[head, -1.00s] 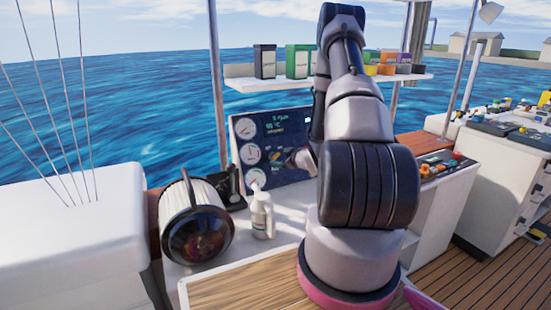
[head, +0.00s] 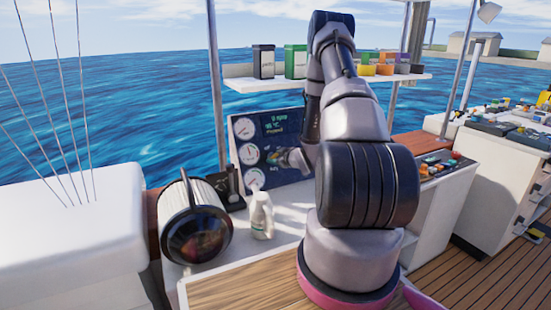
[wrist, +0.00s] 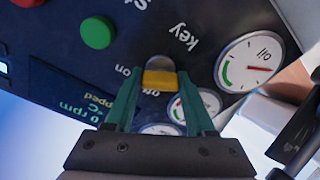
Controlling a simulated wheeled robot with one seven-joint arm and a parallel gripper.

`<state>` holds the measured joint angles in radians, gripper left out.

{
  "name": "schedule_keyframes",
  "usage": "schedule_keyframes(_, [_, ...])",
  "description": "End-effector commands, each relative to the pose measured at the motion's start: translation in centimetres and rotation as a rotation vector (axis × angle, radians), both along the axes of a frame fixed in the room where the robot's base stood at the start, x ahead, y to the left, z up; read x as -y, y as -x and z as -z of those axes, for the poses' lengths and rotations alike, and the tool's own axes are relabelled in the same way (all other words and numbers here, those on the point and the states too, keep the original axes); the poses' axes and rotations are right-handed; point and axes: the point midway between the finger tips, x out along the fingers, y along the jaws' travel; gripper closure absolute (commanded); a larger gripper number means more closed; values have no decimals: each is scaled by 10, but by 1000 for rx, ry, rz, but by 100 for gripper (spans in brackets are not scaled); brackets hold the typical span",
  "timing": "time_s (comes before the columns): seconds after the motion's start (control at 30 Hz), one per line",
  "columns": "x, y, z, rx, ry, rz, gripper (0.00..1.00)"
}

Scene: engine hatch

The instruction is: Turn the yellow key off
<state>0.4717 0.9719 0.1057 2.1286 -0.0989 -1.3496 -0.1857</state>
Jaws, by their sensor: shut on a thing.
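The yellow key (wrist: 160,80) shows in the wrist view on the dark control panel (wrist: 60,45), below the upside-down word "key". Its grip lies between the two green fingers of my gripper (wrist: 158,78), which are shut on it. Small "on" and "off" labels show beside it, partly covered by the fingers. I cannot tell which label the key points to. In the wrist view the display (wrist: 75,95) reads "0 rpm". In the head view my gripper (head: 287,158) is at the panel's lower right, and the key is too small to make out.
Round gauges (wrist: 248,62) and a green button (wrist: 97,32) flank the key. In the head view a white bottle (head: 262,215) and a large lamp (head: 196,225) stand on the counter before the panel. A shelf (head: 240,84) with boxes hangs above.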

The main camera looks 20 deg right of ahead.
Motion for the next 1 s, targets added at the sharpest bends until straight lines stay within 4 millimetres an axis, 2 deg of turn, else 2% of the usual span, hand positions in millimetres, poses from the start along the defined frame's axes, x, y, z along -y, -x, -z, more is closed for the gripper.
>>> schedule_keyframes(0.37, [0,0,0,4,125,-58,100])
schedule_keyframes(1.0, [0,0,0,21,650,-303,100])
